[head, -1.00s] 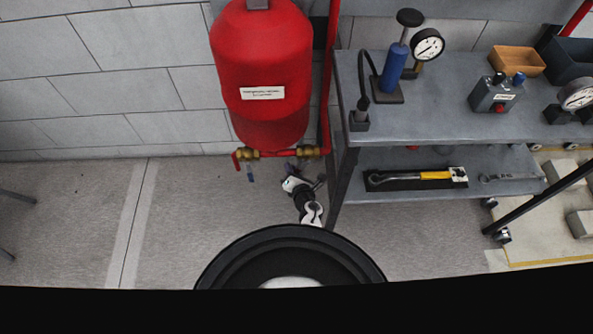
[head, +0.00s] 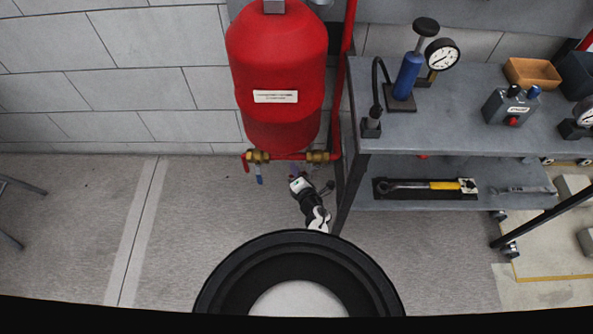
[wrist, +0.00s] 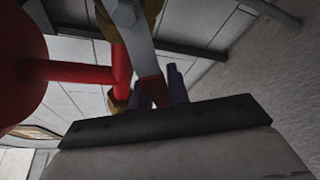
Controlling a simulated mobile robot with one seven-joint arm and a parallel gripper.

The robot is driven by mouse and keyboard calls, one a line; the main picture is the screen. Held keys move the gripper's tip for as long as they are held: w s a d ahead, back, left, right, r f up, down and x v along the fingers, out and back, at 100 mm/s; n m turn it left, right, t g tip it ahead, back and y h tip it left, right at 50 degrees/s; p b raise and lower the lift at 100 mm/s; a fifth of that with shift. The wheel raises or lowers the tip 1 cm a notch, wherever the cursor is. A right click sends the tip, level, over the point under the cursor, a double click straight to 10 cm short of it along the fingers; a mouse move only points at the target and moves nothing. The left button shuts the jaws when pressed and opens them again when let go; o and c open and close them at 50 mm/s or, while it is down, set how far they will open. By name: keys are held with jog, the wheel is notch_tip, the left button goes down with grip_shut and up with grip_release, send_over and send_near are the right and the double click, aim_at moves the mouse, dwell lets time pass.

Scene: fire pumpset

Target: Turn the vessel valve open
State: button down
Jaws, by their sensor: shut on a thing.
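The red vessel (head: 278,75) stands against the wall, with a red pipe and two brass valves under it. The left brass valve (head: 257,157) has a blue piece hanging below it. The right brass valve (head: 317,157) is close to my gripper (head: 294,172), which is small and partly hidden by my arm. In the wrist view, a grey lever with a red end (wrist: 153,88) runs down from a brass fitting (wrist: 121,12). My gripper's purple fingers (wrist: 160,88) sit on both sides of the red end and are shut on it. The lever's far tip is hidden.
A grey bench (head: 450,125) stands close to the right of my gripper, with a blue hand pump (head: 407,75) and gauge on top. A yellow-handled wrench (head: 425,186) lies on its lower shelf.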

jog(key=shift+w+r, duration=0.1)
jog(key=shift+r, duration=0.05)
jog(key=c, duration=1.3)
grip_release()
jog(key=shift+c, duration=0.2)
